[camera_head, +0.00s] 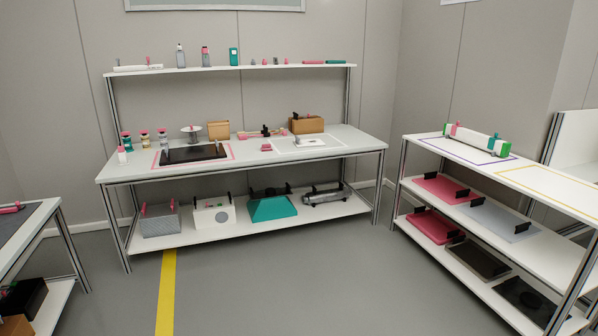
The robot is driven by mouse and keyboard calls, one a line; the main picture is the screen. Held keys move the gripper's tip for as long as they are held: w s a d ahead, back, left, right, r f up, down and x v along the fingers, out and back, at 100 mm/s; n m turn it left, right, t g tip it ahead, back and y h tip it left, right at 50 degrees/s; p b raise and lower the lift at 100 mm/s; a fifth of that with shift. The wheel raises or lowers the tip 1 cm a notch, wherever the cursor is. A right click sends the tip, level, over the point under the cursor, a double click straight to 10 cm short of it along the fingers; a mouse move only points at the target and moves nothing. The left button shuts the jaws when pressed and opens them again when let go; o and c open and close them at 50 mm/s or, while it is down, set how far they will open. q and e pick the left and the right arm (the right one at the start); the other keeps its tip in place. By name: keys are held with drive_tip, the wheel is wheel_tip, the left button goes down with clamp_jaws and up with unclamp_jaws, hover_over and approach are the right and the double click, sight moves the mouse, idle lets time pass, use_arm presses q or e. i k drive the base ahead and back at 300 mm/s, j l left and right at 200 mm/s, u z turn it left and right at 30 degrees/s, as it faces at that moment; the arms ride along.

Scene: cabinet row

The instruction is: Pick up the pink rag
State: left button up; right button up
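A small pink item (266,147) that looks like a folded rag lies on the white top of the middle workbench (240,163). It lies between the black plate and a white framed panel. It is small in this view, so I cannot tell for sure that it is cloth. Larger flat pink pieces with black handles lie on the right rack, one on the middle shelf (440,187) and one on the lower shelf (432,228). Neither of my grippers is in view.
A black plate (194,154) lies left of the small pink item. The bench's lower shelf holds a grey basket (160,222), a white box (213,215) and a teal piece (273,208). Grey floor (290,280) is clear before the bench. Another table (35,222) stands at left.

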sight(264, 148)
drive_tip(key=i+u, duration=0.4)
drive_tip(key=i, duration=1.45)
drive_tip(key=i+j, duration=0.15)
drive_tip(key=i, duration=1.75)
